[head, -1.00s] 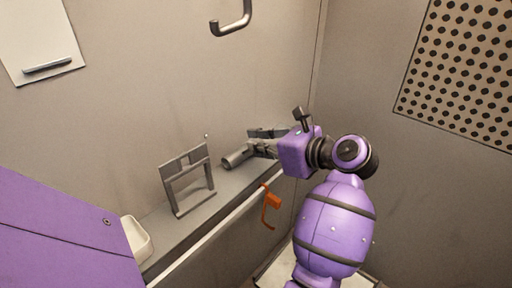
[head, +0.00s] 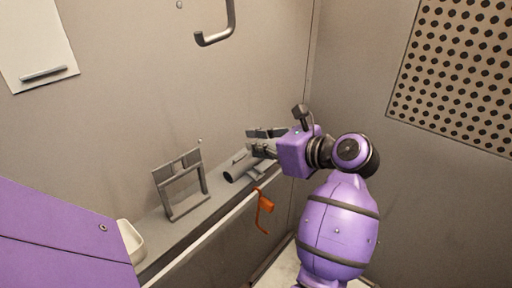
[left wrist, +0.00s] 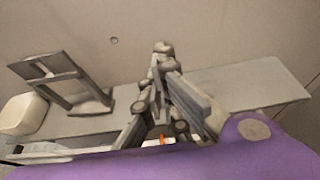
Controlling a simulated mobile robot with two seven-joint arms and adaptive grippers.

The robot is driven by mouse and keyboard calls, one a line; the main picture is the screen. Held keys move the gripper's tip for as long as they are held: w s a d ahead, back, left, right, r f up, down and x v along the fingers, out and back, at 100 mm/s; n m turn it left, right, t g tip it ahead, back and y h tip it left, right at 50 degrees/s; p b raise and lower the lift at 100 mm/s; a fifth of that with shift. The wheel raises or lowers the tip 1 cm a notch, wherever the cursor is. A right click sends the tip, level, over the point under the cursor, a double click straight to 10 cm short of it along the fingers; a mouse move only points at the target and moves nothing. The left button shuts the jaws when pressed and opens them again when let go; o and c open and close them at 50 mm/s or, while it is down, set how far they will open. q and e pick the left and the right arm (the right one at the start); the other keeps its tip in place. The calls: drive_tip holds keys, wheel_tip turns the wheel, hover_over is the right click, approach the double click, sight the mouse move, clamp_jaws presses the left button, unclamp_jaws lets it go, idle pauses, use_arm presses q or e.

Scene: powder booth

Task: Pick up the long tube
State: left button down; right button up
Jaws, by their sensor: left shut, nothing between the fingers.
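A grey tube (head: 240,169), apparently the long tube, lies on the grey shelf (head: 170,229) near its far right end, with one round end facing left. In the head view my left gripper (head: 251,143) is right at the tube, just above and behind it. Its fingers hide part of the tube, and I cannot tell whether they touch it. In the left wrist view the finger tips (left wrist: 163,52) come together with nothing between them. I cannot make out the tube there. My right gripper is not in view.
A grey upright frame (head: 163,195) stands on the shelf left of the tube, with a white bin (head: 131,242) further left. An orange hook-like object (head: 264,208) hangs at the shelf's front edge. A wall handle (head: 214,38) is above. Walls close in behind and right.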

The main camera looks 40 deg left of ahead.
use_arm(q)
drive_tip(key=d+b, duration=0.3)
drive_tip(key=d, duration=0.9)
drive_tip(key=shift+s, duration=0.45)
